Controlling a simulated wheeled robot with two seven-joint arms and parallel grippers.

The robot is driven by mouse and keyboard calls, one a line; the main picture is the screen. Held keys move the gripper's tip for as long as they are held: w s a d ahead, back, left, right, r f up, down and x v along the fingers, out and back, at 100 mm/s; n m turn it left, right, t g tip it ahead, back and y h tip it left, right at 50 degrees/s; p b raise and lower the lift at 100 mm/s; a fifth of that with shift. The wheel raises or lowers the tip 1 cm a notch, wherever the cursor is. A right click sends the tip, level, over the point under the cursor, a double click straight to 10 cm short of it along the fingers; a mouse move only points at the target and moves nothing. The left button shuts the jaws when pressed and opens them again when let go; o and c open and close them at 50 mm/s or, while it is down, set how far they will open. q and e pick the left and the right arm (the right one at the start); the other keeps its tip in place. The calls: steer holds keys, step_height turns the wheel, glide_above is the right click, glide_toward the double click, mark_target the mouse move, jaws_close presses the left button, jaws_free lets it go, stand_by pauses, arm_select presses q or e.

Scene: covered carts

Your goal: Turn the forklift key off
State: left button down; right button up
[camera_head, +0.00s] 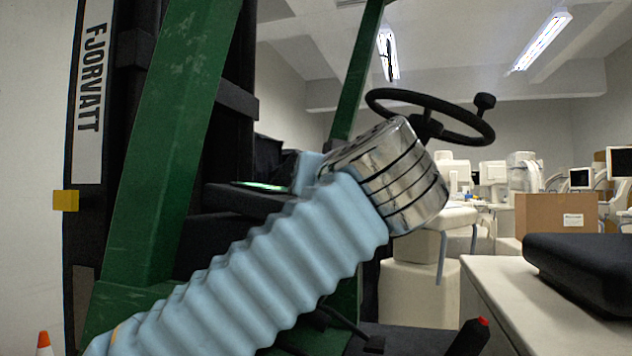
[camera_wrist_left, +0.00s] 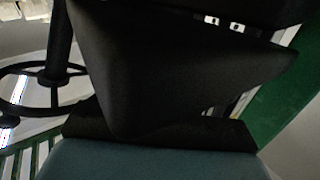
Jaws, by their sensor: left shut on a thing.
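The green forklift (camera_head: 180,120) fills the left of the head view, with its black steering wheel (camera_head: 435,112) right of centre and a dark dashboard behind my arm. My left arm's ribbed blue sleeve and chrome wrist cross in front of it. Only a small light-blue part of my left gripper (camera_head: 306,172) shows past the wrist, at the dashboard; its fingertips are hidden. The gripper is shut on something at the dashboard. The forklift key itself is hidden in both views. In the left wrist view a large black shape fills the middle, with the steering wheel (camera_wrist_left: 45,90) at left.
A small lit green display (camera_head: 262,186) is on the dashboard. A black lever with a red tip (camera_head: 470,336) stands at the bottom. A white counter (camera_head: 500,290) with a black pad (camera_head: 590,270) is at right, with a cardboard box (camera_head: 556,213) behind.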

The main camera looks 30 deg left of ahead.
arm_select(q)
steer(key=n+g+y, duration=0.1)
steer(key=n+g+y+p, duration=0.1)
steer(key=g, duration=0.1)
steer(key=n+g+y+p, duration=0.1)
steer(key=n, duration=0.1)
steer(key=shift+s+a+r+y, duration=0.15)
steer(key=shift+r+y, duration=0.1)
steer(key=shift+y, duration=0.15)
steer(key=n+g, duration=0.1)
steer(key=n+g+y+p, duration=0.1)
steer(key=g, duration=0.1)
steer(key=n+g, duration=0.1)
steer(key=shift+s+f+g+y, duration=0.1)
steer(key=shift+s+g+y, duration=0.2)
steer(key=shift+y, duration=0.1)
steer(key=n+g, duration=0.1)
steer(key=g, duration=0.1)
steer(key=n+g, duration=0.2)
steer(key=shift+s+f+y, duration=0.1)
steer(key=shift+s+y, duration=0.1)
steer(key=shift+y, duration=0.1)
steer(key=shift+s+n+g, duration=0.2)
steer(key=shift+n+g, duration=1.5)
steer(key=shift+g, duration=0.5)
steer(key=c, duration=1.2)
jaws_free()
steer(key=shift+c, duration=0.2)
